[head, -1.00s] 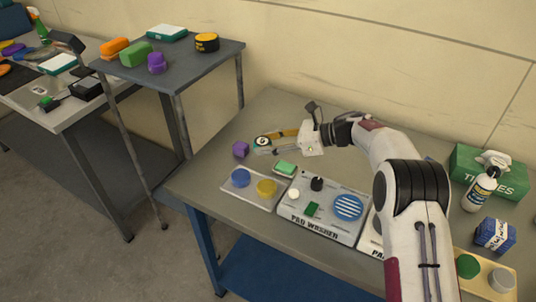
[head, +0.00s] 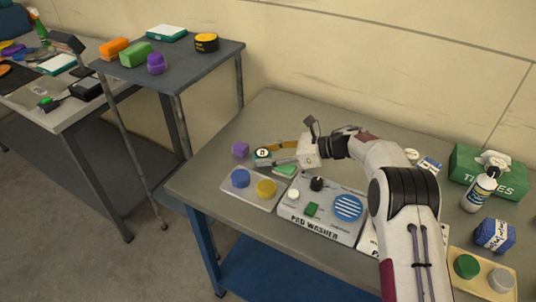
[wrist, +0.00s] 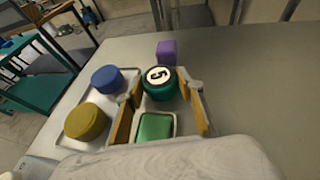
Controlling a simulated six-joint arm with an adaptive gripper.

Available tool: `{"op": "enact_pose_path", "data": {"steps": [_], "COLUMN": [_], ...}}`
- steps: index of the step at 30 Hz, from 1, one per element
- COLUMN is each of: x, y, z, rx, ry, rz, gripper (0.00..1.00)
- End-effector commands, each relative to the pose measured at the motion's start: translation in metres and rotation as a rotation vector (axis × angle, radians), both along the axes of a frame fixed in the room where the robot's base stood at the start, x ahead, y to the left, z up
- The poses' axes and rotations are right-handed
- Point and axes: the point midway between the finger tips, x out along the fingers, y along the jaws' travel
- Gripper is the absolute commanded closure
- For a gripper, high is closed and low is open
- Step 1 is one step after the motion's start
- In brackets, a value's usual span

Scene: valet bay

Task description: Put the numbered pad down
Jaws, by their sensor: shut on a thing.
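The numbered pad (head: 262,153) is a round dark teal pad with a white top label. In the wrist view the pad (wrist: 158,85) shows a 5, with its label facing up. My gripper (head: 272,152) is shut on it, with one finger on each side; its fingertips (wrist: 164,88) also show in the wrist view. The pad is over the table just behind the pale tray (head: 245,194). I cannot tell whether its underside touches anything.
A purple block (head: 240,150) stands just left of the pad. A blue pad (head: 240,178) and a yellow pad (head: 265,188) lie on the tray. A green block (head: 286,169) is beneath the gripper fingers. The pad washer board (head: 325,226) lies right. Bare table (head: 275,118) extends behind.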

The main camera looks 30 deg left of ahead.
Motion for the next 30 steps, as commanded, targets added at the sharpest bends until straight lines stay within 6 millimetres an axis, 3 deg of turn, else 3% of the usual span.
{"op": "enact_pose_path", "data": {"steps": [12, 13, 14, 15, 30], "x": [0.0001, 0.0002, 0.0002, 0.0001, 0.0008], "y": [0.0, 0.0, 0.0001, 0.0, -0.0018], "z": [-0.0034, -0.0029, -0.0028, -0.0028, 0.0017], "rx": [0.0, 0.0, 0.0, 0.0, 0.0], "ry": [0.0, 0.0, 0.0, 0.0, -0.001], "rz": [0.0, 0.0, 0.0, 0.0, -0.001], "gripper": [0.8, 0.55, 0.47, 0.46, 0.46]}}
